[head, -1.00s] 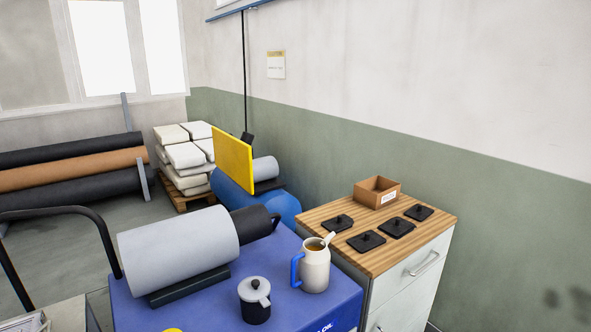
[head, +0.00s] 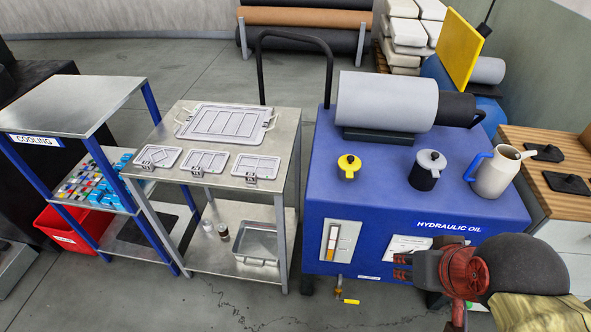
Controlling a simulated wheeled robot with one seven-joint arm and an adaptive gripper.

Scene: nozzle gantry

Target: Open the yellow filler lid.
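The yellow filler lid (head: 348,161) is a small round cap with a dark part at its middle, seen from above. It sits on the top of the blue hydraulic oil tank (head: 460,200), near the front left, and looks shut. My gripper (head: 402,267) is at the lower right, in front of the tank's front face and below its top edge. Its dark fingers point left, apart from the lid. Whether the fingers are open or shut is too small to tell. My arm hides part of the tank's lower right front.
On the tank stand a grey motor cylinder (head: 388,101), a black pot with a grey lid (head: 427,170) and a cream jug with a blue handle (head: 495,172). A steel cart (head: 190,190) stands left. The tank top around the yellow lid is clear.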

